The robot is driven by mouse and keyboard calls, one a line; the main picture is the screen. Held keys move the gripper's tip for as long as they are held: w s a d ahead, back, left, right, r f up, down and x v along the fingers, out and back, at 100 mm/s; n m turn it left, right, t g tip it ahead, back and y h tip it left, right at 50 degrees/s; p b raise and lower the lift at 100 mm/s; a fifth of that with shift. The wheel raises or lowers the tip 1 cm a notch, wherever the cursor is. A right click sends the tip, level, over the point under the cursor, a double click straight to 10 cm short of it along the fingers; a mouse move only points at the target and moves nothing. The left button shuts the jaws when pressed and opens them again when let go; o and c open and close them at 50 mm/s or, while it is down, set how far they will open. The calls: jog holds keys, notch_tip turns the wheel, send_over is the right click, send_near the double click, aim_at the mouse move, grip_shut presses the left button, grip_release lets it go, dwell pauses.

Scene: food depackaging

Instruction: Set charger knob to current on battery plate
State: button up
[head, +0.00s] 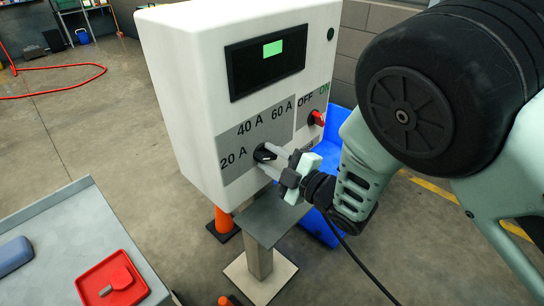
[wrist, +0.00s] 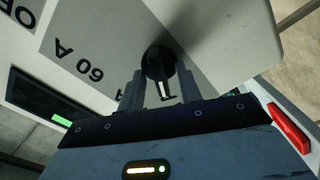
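The white charger box (head: 180,90) carries a grey dial plate (head: 231,141) marked 20 A, 40 A and 60 A. The black round knob (head: 261,153) sits at the lower right of these marks; it also shows in the wrist view (wrist: 158,60). My gripper (head: 273,157) is at the knob. In the wrist view its two fingers (wrist: 161,92) stand apart on either side of the knob's narrow grip, with visible gaps. The grip is partly hidden in the head view, and I cannot tell its setting. I see no readable battery plate.
A red OFF/ON switch (head: 317,118) sits right of the dial plate, near my arm. The display (head: 265,62) shows a lit green patch. A grey table (head: 75,232) stands at lower left with a red item (head: 113,281). An orange cone (head: 223,221) stands below the box.

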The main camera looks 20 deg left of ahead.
jog(key=shift+c, duration=0.3)
grip_shut()
jog(key=shift+f+m+b, duration=0.1)
jog(key=shift+m+b, duration=0.25)
jog(key=shift+m, duration=0.05)
jog(key=m+b, duration=0.2)
jog(key=shift+w+m, duration=0.1)
jog(key=shift+m, duration=0.3)
jog(key=m+b, duration=0.4)
jog(key=m, duration=0.1)
jog(key=shift+m, duration=0.3)
jog(key=m+b, duration=0.2)
jog(key=m, duration=0.2)
jog(key=shift+w+d, duration=0.1)
jog(key=shift+w, duration=0.05)
jog(key=m+b, duration=0.1)
jog(key=m, duration=0.3)
jog(key=shift+m, duration=0.6)
